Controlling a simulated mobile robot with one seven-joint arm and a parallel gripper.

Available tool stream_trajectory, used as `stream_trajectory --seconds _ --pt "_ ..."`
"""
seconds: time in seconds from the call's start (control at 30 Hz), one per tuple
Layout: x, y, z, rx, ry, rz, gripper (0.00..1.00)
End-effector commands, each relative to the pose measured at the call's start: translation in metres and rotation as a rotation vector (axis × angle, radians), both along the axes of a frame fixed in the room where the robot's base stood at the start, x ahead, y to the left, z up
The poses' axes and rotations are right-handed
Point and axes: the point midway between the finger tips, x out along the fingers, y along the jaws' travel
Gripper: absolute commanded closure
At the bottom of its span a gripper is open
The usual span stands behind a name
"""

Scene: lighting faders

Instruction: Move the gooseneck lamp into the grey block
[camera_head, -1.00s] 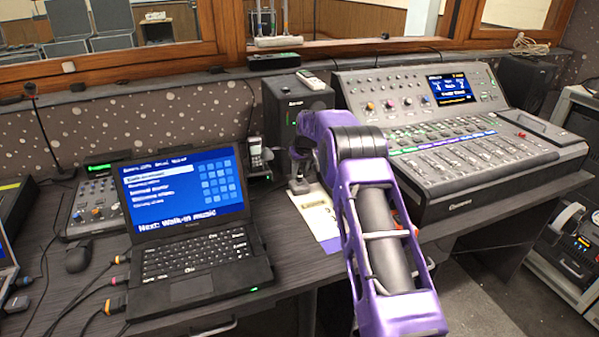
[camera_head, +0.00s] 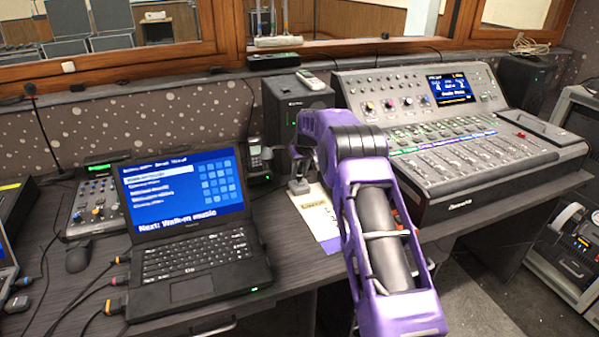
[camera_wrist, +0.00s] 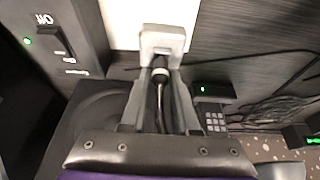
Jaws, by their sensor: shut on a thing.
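My gripper (camera_wrist: 160,88) is shut on the gooseneck lamp (camera_wrist: 160,72), which shows in the wrist view as a dark thin stem with a pale metal collar between the two fingers. The grey block (camera_wrist: 164,41) lies just beyond the fingertips, and the lamp's collar end is at its near edge. I cannot tell whether the lamp's end is inside the block or only against it. In the head view my gripper points down over the desk beside the black speaker box, and my purple arm and wrist hide most of the lamp.
A white sheet (camera_head: 318,219) lies by the block. A black speaker box (camera_head: 291,105) and a handset (camera_head: 256,155) stand close behind. A laptop (camera_head: 190,215) is to the left, the mixing console (camera_head: 460,150) to the right. Cables run on the desk near the block.

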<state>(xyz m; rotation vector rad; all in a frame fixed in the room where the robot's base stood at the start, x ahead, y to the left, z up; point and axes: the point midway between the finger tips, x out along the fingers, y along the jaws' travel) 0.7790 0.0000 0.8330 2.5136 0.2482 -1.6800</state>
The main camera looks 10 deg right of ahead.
Motion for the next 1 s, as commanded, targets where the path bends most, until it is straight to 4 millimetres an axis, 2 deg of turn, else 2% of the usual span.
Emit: stream_trajectory --seconds 1.0 --pt "0.001 0.000 0.014 0.000 -0.001 0.000 1.00"
